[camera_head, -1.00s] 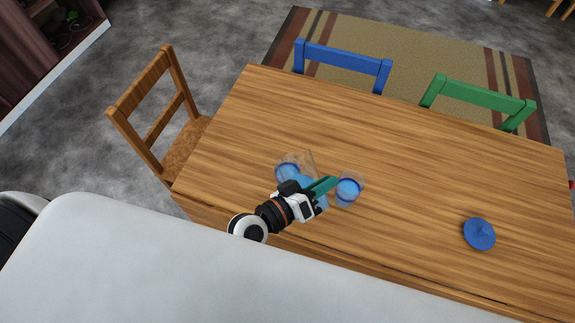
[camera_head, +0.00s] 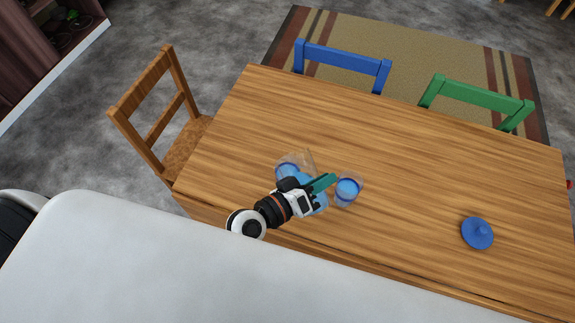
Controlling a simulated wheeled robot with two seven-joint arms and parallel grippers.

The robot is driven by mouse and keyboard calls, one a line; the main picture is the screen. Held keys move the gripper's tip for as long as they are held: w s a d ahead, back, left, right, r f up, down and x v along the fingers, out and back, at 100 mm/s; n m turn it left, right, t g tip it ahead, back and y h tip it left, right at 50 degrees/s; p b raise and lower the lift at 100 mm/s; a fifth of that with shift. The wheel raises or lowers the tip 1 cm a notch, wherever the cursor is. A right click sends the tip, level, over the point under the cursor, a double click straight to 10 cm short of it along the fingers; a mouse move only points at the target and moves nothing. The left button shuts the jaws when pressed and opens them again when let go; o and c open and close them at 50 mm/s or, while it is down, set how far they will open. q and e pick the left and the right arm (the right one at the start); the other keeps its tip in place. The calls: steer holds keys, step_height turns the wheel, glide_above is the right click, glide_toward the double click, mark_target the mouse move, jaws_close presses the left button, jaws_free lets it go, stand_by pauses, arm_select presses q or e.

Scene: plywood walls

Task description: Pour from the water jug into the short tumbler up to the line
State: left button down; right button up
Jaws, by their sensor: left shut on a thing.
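My left gripper (camera_head: 322,186) is over the near part of the table, shut on the clear water jug (camera_head: 309,161). The jug is mostly hidden behind the gripper; pale blue water shows around the fingers. To its right stands a clear glass (camera_head: 348,189) with a dark blue ring and light blue contents, close beside the fingertips. A second blue-ringed glass shape (camera_head: 287,170) shows left of the gripper, partly covered. I cannot tell which is the short tumbler, or how the level meets its line. My right gripper is not in view.
A blue lid-like disc with a knob (camera_head: 477,233) lies on the wooden table (camera_head: 430,170) at the right. Blue (camera_head: 342,66), green (camera_head: 480,100) and brown (camera_head: 150,110) chairs stand around the table. The table's far part and middle right are clear.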

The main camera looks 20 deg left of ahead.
arm_select(q)
steer(key=shift+w+a+r+n+p, duration=0.2)
steer(key=shift+r+n+p, duration=0.1)
steer(key=shift+r+p, duration=0.25)
steer(key=shift+w+a+r+n+p, duration=0.2)
steer(key=shift+r+n+p, duration=0.1)
steer(key=shift+r+p, duration=0.15)
stand_by(2.2)
steer(key=shift+f, duration=0.15)
